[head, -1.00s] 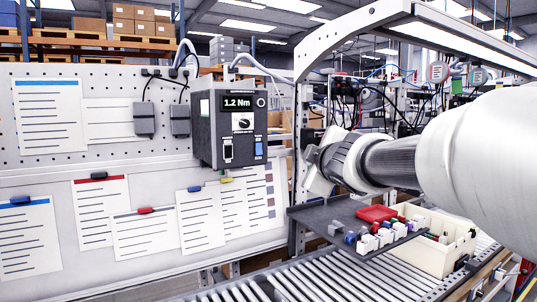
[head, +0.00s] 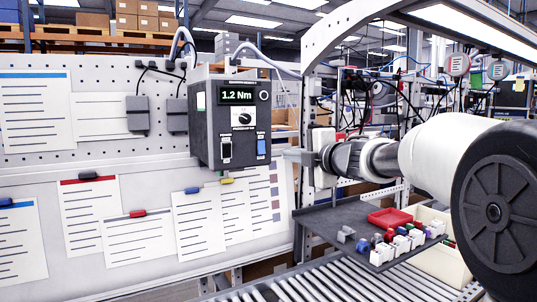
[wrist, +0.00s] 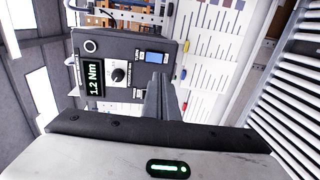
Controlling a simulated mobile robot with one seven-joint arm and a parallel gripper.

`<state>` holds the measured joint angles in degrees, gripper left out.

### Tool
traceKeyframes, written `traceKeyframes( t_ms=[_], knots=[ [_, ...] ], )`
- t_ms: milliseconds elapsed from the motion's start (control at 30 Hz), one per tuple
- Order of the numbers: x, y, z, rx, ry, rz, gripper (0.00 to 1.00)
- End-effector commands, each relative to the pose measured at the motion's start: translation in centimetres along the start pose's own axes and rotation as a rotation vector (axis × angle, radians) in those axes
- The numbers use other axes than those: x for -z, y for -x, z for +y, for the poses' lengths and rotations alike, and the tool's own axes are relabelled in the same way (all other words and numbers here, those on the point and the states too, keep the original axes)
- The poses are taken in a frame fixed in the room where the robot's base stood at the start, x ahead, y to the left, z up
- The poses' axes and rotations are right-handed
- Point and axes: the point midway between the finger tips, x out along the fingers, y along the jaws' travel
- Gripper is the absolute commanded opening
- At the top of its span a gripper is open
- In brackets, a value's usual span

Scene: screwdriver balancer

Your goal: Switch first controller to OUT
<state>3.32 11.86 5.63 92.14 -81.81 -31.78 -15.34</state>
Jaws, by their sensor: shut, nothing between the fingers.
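The dark grey controller box (head: 203,142) hangs at the pegboard's right end, its display (head: 237,96) reading 1.2 Nm. Below the display are a round knob (head: 243,117), a dark-and-white switch (head: 226,151) at left and a blue switch (head: 261,147) at right. Their labels are too small to read. My gripper (head: 291,154) is just right of the box, level with the switches, fingers pointing at it. In the wrist view the shut, empty fingers (wrist: 160,92) overlap the lower panel beside the blue switch (wrist: 157,58) and hide the other switch.
A dark shelf (head: 330,217) with a red tray (head: 390,217) and several small coloured parts is below my arm. A roller conveyor (head: 330,283) runs along the front. Paper sheets (head: 135,237) hang left of and below the box. A metal frame post (head: 303,120) stands close behind my gripper.

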Motion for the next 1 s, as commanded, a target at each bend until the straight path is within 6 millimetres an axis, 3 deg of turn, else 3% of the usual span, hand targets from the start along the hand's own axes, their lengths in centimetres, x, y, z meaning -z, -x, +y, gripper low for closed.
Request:
traceKeyframes(
  t_ms=[600, 800, 1000],
  knots=[
    [0.1, -11.5, 0.1, 0.001, -0.003, 0.003, 0.00],
    [0.1, -13.3, 0.0, 0.001, -0.002, 0.000, 0.00],
    [0.0, -13.5, 0.0, 0.000, -0.001, 0.000, 0.00]
  ],
)
